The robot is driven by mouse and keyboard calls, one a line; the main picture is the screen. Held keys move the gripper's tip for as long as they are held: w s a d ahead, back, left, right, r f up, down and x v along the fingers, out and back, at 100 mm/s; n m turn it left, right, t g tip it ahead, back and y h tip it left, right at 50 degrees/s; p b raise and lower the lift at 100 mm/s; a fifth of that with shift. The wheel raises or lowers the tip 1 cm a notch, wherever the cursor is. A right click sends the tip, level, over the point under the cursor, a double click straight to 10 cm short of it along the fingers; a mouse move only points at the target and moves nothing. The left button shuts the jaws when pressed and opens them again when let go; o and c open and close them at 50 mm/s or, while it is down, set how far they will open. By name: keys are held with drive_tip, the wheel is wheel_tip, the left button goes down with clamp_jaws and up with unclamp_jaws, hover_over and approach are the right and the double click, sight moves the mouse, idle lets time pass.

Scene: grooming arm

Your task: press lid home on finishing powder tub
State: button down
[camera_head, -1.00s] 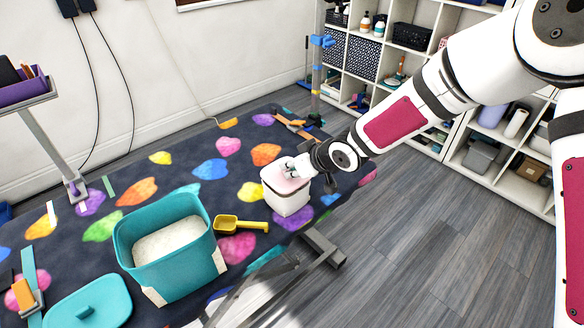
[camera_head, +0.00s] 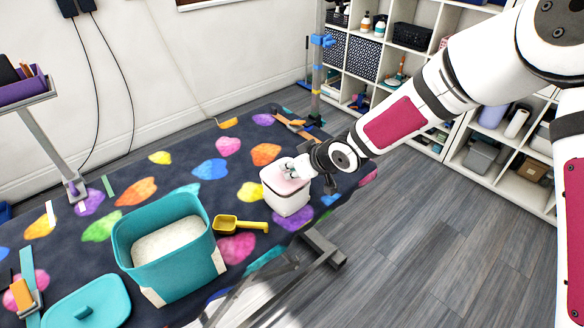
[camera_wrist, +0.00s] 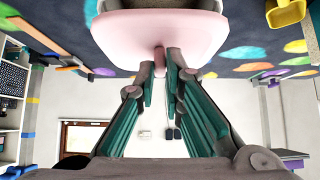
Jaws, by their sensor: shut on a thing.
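The small white tub (camera_head: 289,203) stands on the dark table mat near the table's edge. A pale pink lid (camera_head: 297,184) lies over its top, partly hidden by my gripper. In the wrist view the pink lid (camera_wrist: 160,33) fills the upper middle, with its pink knob (camera_wrist: 159,62) between my fingers. My gripper (camera_head: 288,171) is shut on the knob; it also shows in the wrist view (camera_wrist: 159,68). I cannot tell whether the lid's rim is fully seated or slightly raised.
A larger teal bin (camera_head: 126,235) of white powder stands open to the left. A yellow scoop (camera_head: 240,225) lies between it and the tub. A teal lid (camera_head: 88,304) lies at the front left. A clamped upright post (camera_head: 317,80) stands at the far end.

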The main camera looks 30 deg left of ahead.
drive_tip(key=shift+f+b, duration=0.55)
drive_tip(key=shift+f, duration=0.25)
drive_tip(key=c, duration=1.6)
unclamp_jaws()
drive_tip(key=v, duration=1.2)
